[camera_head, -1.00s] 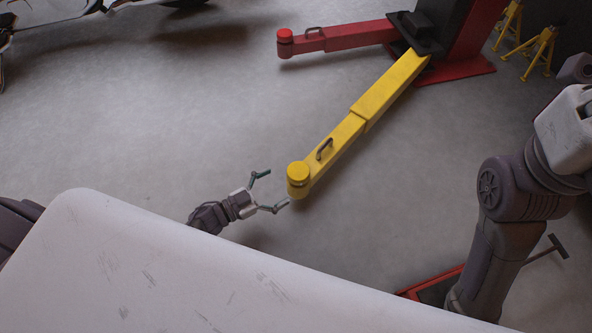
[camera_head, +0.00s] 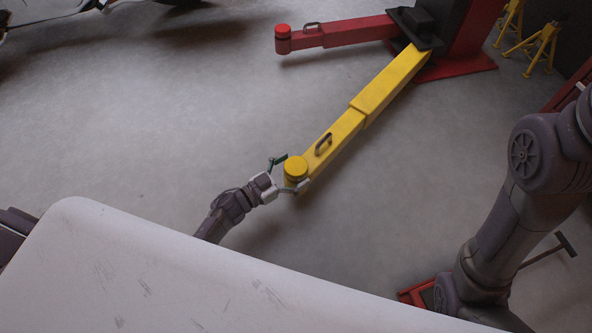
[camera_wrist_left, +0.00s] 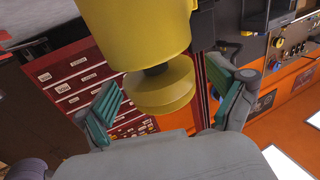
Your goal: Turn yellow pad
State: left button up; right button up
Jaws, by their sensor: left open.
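The yellow pad (camera_head: 295,163) is a round disc at the near end of the yellow lift arm (camera_head: 385,88). The left wrist view, apparently upside down, shows the pad (camera_wrist_left: 160,88) on a short dark stem, apart from the arm's large yellow end (camera_wrist_left: 140,35). My left gripper (camera_head: 289,174) is open around the pad, with one finger on each side. In the wrist view its green-padded fingers (camera_wrist_left: 164,100) flank the disc with gaps showing. My right gripper is not in view; only my right arm shows at the right.
A red lift arm (camera_head: 355,35) with a red pad (camera_head: 283,31) lies beyond, joined to the red post base (camera_head: 455,67). Yellow stands (camera_head: 540,48) are at the top right. A red object with a handle (camera_head: 417,291) sits near my right arm.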

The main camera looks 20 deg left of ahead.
pick_arm(q)
jog(key=shift+w+d, duration=0.25)
jog(key=shift+w, duration=0.05)
jog(key=c, duration=1.2)
jog(key=shift+o, duration=0.2)
jog(key=shift+m+g+h, duration=0.3)
jog(key=shift+h, duration=0.1)
